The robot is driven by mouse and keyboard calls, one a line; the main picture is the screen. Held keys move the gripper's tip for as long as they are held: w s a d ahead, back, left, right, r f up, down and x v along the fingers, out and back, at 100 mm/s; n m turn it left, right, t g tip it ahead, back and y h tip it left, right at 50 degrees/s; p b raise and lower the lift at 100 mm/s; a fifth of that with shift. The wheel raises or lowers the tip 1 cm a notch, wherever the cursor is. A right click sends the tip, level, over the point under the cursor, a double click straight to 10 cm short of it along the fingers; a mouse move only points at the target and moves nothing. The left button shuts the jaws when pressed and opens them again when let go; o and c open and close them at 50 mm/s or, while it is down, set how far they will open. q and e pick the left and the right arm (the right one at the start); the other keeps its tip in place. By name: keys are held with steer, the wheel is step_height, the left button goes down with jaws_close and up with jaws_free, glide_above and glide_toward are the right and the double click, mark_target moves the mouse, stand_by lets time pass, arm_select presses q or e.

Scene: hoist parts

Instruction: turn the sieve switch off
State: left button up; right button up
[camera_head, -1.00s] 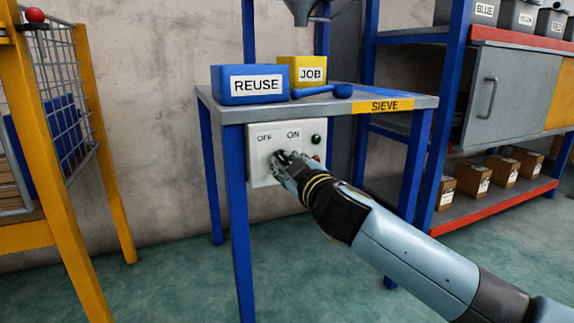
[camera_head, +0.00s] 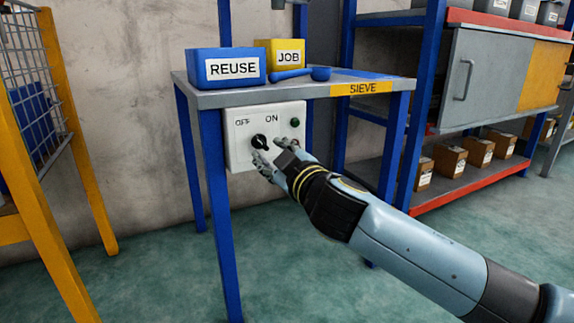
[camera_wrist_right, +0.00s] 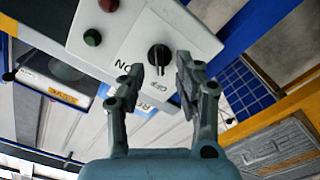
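The white sieve switch box (camera_head: 236,152) hangs under the front edge of the sieve table, with OFF at left and ON at right. Its black round knob (camera_head: 259,141) is uncovered and also shows in the right wrist view (camera_wrist_right: 158,55). There the knob's light line points toward the OFF label. My right gripper (camera_head: 270,158) is open and empty, just in front of and below the knob. In the wrist view its fingers stand apart on either side of the knob, with no clear contact. My left gripper is in neither view.
A blue REUSE bin (camera_head: 226,67), a yellow JOB bin (camera_head: 279,54) and a blue scoop (camera_head: 301,73) are on the sieve table (camera_head: 205,99). A green lamp (camera_head: 294,122) sits on the box. A yellow frame (camera_head: 75,130) stands left, and shelves with cartons stand right.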

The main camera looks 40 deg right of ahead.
steer(key=v, duration=0.8)
steer(key=shift+s, duration=0.2)
